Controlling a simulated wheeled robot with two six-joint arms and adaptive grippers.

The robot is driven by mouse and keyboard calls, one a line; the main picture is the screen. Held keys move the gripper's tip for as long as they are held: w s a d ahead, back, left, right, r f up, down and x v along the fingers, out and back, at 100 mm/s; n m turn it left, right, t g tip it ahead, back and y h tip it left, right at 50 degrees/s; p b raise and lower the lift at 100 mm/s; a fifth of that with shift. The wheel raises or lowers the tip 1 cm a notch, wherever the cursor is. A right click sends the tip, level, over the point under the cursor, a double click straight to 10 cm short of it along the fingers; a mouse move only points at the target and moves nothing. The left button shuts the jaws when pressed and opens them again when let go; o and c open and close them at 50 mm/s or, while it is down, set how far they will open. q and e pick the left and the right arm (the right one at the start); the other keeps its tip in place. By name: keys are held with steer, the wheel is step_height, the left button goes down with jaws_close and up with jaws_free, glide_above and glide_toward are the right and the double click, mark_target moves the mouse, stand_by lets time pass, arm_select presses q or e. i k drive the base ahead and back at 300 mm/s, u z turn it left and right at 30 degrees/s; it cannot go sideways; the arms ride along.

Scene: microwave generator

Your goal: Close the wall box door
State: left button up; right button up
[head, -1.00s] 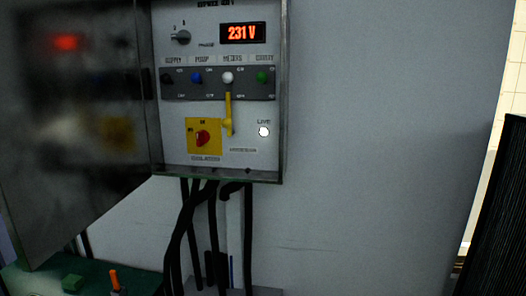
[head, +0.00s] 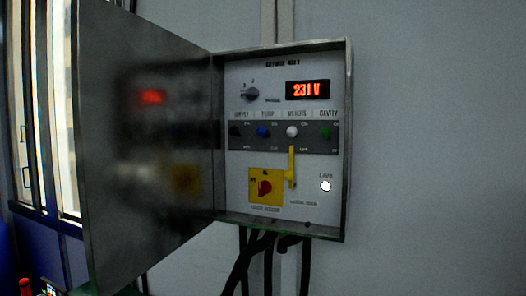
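The wall box (head: 346,150) is mounted on the grey wall, right of centre in the head view. Its metal door (head: 150,110) is hinged on the box's left side and stands wide open, swung out to the left. The door's inner face dimly mirrors the panel. Inside, a display (head: 307,90) reads 231 V. Below it are a row of coloured switches, a yellow lever (head: 291,168), a red rotary knob on a yellow plate (head: 265,187) and a lit white LIVE lamp (head: 326,186). Neither of my grippers is in view.
Black cables (head: 268,265) run down from under the box. A bright window (head: 62,110) is at the far left, behind the door. A small red object (head: 25,286) shows at the lower left corner. The wall right of the box is bare.

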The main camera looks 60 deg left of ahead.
mark_target(140, 95)
steer(key=z, duration=1.3)
steer(key=k, duration=2.05)
steer(key=u, duration=2.15)
steer(key=i, duration=0.5)
steer(key=z, duration=0.05)
steer(key=k, duration=1.25)
steer(key=z, duration=0.8)
steer(key=i, duration=0.8)
steer(key=z, duration=0.05)
